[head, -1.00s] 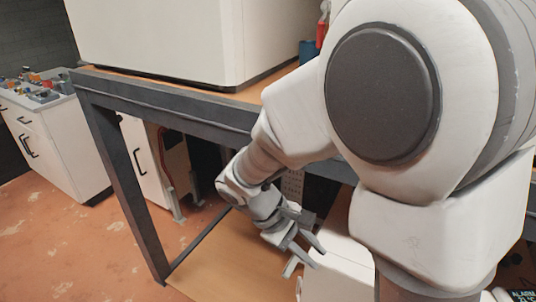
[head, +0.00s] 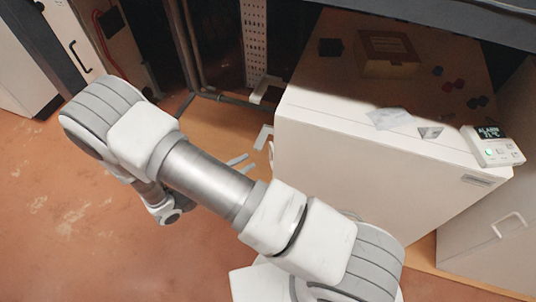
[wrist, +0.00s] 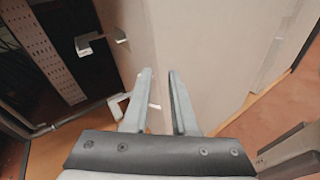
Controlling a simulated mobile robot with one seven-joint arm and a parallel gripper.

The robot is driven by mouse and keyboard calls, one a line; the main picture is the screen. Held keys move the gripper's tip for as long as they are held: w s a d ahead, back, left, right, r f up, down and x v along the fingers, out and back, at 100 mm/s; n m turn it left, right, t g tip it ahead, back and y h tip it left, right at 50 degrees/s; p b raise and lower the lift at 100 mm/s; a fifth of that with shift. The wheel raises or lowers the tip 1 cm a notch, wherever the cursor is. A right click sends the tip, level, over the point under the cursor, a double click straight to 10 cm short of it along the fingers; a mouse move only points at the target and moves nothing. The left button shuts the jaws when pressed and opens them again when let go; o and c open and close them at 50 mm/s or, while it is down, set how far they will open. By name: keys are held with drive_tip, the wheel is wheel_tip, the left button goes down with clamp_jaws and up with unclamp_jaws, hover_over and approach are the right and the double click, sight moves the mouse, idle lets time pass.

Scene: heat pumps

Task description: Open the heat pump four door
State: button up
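A white box-shaped heat pump (head: 365,160) stands on the lower shelf in the head view. A small control unit with a lit display reading ALARM (head: 490,145) is on its top front edge. Its pale panels fill the middle of the wrist view (wrist: 215,60), and the door shows no visible gap. A thin light piece, perhaps a handle, shows at its left edge (head: 271,153). My gripper (wrist: 160,75) is open, with that edge of the box beyond and between its fingers; contact cannot be told. In the head view, only the fingertips (head: 243,163) show past my arm.
Light brackets (wrist: 102,42) and a perforated metal strip (head: 254,45) stand left of the box. Another white cabinet with a handle (head: 509,224) is at the right. A dark table beam (head: 450,22) runs above. Reddish floor (head: 60,220) is open at left.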

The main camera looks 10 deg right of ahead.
wheel_tip(320, 180, down, 12)
drive_tip(key=s+a+n+t+y+b, duration=0.2)
drive_tip(key=n+t+b, duration=0.1)
drive_tip(key=n+t, duration=0.3)
drive_tip(key=b, duration=0.3)
approach(270, 149)
drive_tip(key=x, duration=0.9)
drive_tip(key=shift+r, duration=0.1)
clamp_jaws()
idle(0.4)
